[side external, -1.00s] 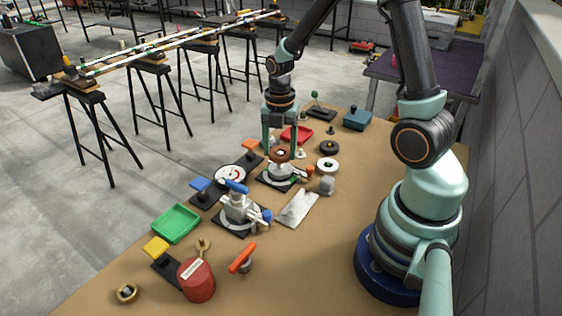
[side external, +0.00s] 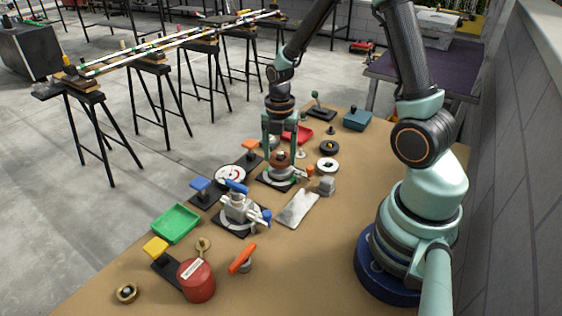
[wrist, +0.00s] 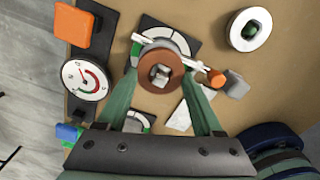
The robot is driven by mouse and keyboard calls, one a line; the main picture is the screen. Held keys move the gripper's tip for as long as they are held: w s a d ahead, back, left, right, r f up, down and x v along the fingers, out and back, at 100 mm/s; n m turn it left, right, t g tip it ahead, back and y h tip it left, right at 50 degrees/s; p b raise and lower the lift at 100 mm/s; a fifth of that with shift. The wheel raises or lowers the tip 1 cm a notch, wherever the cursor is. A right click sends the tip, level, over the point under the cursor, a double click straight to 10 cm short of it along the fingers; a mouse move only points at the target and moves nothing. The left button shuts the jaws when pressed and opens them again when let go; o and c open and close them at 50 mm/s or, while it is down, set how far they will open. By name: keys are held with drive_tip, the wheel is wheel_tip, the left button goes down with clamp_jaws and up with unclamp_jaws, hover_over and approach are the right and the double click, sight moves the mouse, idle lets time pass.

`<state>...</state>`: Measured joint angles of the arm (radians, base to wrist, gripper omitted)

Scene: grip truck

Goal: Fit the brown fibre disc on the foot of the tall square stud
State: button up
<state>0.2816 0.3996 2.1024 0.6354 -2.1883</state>
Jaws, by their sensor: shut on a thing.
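My gripper (side external: 281,162) is shut on the brown fibre disc (side external: 281,156), one finger at each side. In the wrist view the disc (wrist: 147,74) is a flat brown ring between the fingers of my gripper (wrist: 162,78). The grey square stud (wrist: 160,73) shows in the disc's hole, so the disc is around it. The stud belongs to a fixture on a black and white base (side external: 268,180). The stud's foot is hidden under the disc, and I cannot tell whether the disc touches it.
An orange knob (side external: 310,169) and a grey block (side external: 327,186) sit close right of the fixture. A white ring (side external: 327,164) and a dial gauge (side external: 230,175) are nearby. A blue-handled fixture (side external: 238,210) stands nearer.

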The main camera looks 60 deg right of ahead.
drive_tip(key=shift+f, duration=0.9)
idle(0.8)
drive_tip(key=o, duration=1.4)
drive_tip(key=shift+c, duration=0.2)
drive_tip(key=shift+r, duration=3.75)
drive_tip(key=shift+a+r, duration=0.1)
drive_tip(key=shift+r, duration=0.05)
drive_tip(key=s+a+r+m+t, duration=0.2)
drive_tip(key=a+r+m, duration=0.3)
drive_tip(key=m, duration=0.6)
drive_tip(key=s+a+r+m+t, duration=0.3)
drive_tip(key=s+a+r+m, duration=0.1)
drive_tip(key=r+m, duration=0.5)
drive_tip(key=shift+s+a+m+t, duration=0.15)
drive_tip(key=shift+a+m+t, duration=0.25)
drive_tip(key=shift+m, duration=0.5)
